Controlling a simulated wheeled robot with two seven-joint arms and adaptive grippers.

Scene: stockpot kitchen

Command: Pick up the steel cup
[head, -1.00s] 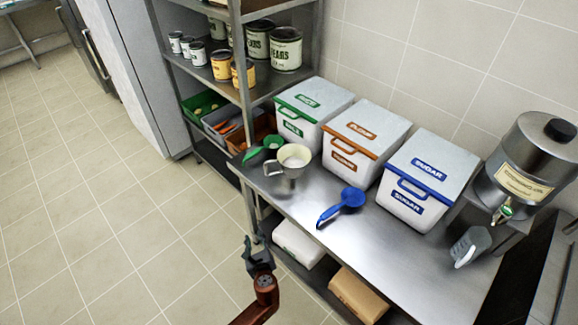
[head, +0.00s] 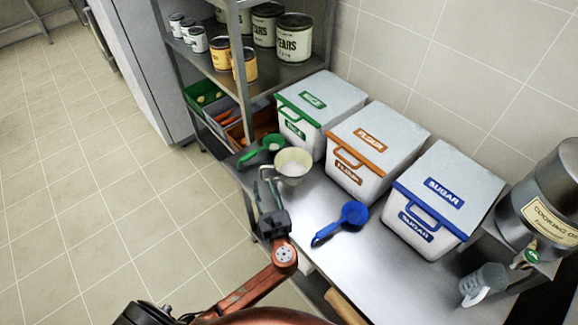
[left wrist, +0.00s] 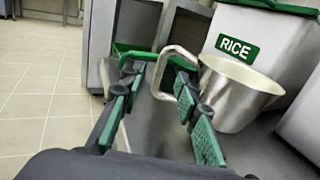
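The steel cup (head: 293,167) stands upright on the steel counter, in front of the green-lidded rice bin. Its inside looks pale in the head view. My left gripper (head: 268,197) is at the counter's left edge, just in front of the cup on its handle side. In the left wrist view the cup (left wrist: 240,95) is right of centre, and its bent handle shows between the fingers of the left gripper (left wrist: 157,78). The fingers are apart and hold nothing; I cannot tell whether they touch the handle. My right gripper is not in view.
A green scoop (head: 262,151) lies left of the cup, a blue scoop (head: 343,222) to its right. Rice (head: 320,95), flour (head: 378,135) and sugar (head: 450,190) bins line the back. Shelving (head: 215,75) stands behind left.

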